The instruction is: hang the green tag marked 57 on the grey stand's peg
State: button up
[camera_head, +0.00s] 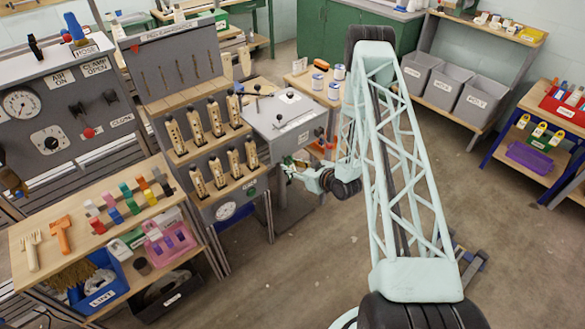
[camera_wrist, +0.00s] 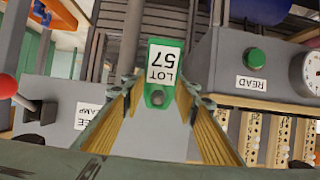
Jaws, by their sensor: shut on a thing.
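The green tag (camera_wrist: 155,92) has a white label reading LOT 57, upside down in the wrist view, and a hole near its lower end. My gripper (camera_wrist: 160,88) is shut on this tag, with a yellow-lined finger on each side. In the head view my gripper (camera_head: 290,170) is small, in front of the grey bench unit and right of the bobbin rack; the tag cannot be made out clearly there. A grey upright post (camera_wrist: 131,38) stands behind and left of the tag in the wrist view. I cannot tell whether it belongs to the stand. I cannot pick out the peg.
A grey box with a green button (camera_wrist: 254,56) and READ label is close at right in the wrist view. A red-knobbed lever (camera_wrist: 8,86) is at left. The bobbin rack (camera_head: 190,110) stands left of my gripper in the head view. Open floor (camera_head: 290,270) lies below.

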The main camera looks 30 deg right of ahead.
jog(key=shift+f, duration=0.1)
dwell(0.7)
jog(key=o, duration=0.8)
jog(key=v, duration=1.2)
jog(key=shift+w, duration=0.15)
dwell(0.5)
